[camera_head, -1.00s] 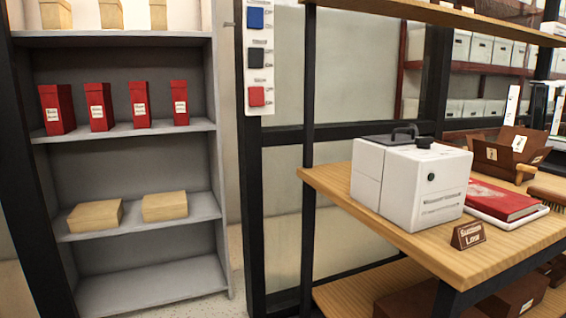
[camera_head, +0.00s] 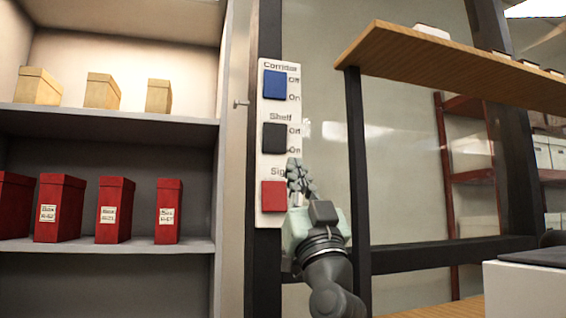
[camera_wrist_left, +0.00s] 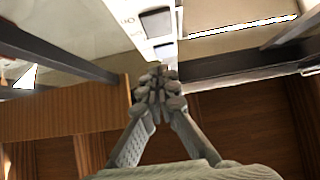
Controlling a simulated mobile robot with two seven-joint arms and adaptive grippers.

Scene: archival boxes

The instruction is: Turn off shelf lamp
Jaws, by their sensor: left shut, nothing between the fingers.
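A white switch panel (camera_head: 278,222) is fixed to a dark post. It carries a blue switch labelled Corridor (camera_head: 275,84), a black switch labelled Shelf (camera_head: 275,137) and a red switch (camera_head: 273,195), whose label is partly hidden. My left gripper (camera_head: 294,166) is shut and empty, fingers pointing up, just right of and below the black switch. Whether it touches the panel I cannot tell. My right gripper is not seen.
A shelf unit with red boxes (camera_head: 115,210) and tan boxes (camera_head: 102,91) stands left of the panel. A wooden shelf board (camera_head: 440,62) on a dark upright (camera_head: 356,190) is close to the right of my left arm. A white box (camera_head: 525,290) is at lower right.

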